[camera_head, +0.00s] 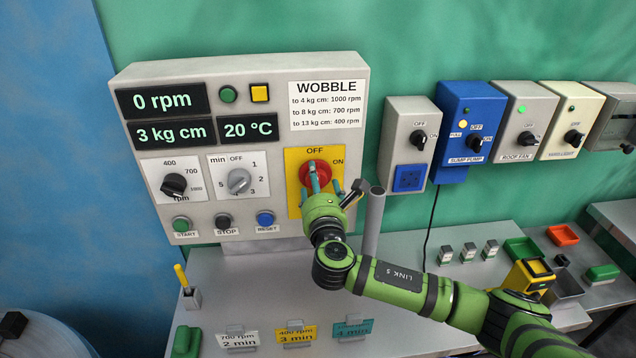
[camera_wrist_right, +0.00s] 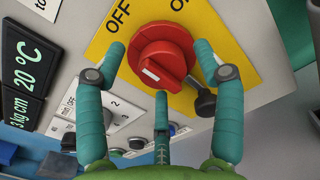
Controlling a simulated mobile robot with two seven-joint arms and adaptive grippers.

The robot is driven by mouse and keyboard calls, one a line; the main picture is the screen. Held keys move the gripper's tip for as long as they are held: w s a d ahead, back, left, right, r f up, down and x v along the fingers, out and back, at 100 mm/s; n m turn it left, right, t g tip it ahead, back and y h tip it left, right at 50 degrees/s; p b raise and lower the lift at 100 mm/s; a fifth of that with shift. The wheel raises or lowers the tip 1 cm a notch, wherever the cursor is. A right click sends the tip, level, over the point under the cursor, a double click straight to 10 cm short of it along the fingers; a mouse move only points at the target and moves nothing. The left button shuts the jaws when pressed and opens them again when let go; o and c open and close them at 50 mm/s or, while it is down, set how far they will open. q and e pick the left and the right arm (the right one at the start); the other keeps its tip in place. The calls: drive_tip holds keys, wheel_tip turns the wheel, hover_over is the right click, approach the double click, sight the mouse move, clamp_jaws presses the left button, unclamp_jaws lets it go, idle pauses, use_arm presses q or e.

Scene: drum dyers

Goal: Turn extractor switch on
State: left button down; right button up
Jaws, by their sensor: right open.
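A red rotary knob (camera_head: 316,172) sits on a yellow plate (camera_head: 293,160) marked OFF above and ON to the right, on the grey control panel. It also shows in the right wrist view (camera_wrist_right: 172,48), with a white mark on its lower-left part there. My right gripper (camera_head: 325,180) is open in front of the knob. In the wrist view its teal fingers (camera_wrist_right: 160,62) stand to the left, right and below the knob; whether they touch it I cannot tell. My left gripper is not in view.
To the right hang a grey switch box (camera_head: 408,117), a blue sump pump box (camera_head: 469,97) and a roof fan box (camera_head: 524,104). A grey post (camera_head: 373,222) stands beside my right gripper. Labelled cards (camera_head: 296,335) and small blocks stand on the counter below.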

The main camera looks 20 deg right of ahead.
drive_tip(key=c, duration=1.1)
drive_tip(key=shift+r+m, duration=0.1)
drive_tip(key=shift+m, duration=0.2)
drive_tip(key=shift+c, duration=0.2)
drive_tip(key=m+b, duration=0.4)
drive_tip(key=m, duration=0.4)
drive_tip(key=shift+d, duration=0.1)
drive_tip(key=m+b, duration=0.1)
drive_tip(key=m, duration=0.3)
drive_tip(key=shift+m+b, duration=0.3)
drive_tip(key=shift+b, duration=0.1)
drive_tip(key=m+b, duration=0.1)
drive_tip(key=m, duration=0.3)
drive_tip(key=shift+d+m, duration=0.1)
drive_tip(key=shift+m, duration=0.3)
drive_tip(key=shift+f, duration=0.2)
drive_tip(key=o, duration=1.1)
drive_tip(key=shift+o, duration=0.2)
drive_tip(key=shift+d+f, duration=0.1)
drive_tip(key=shift+d, duration=0.05)
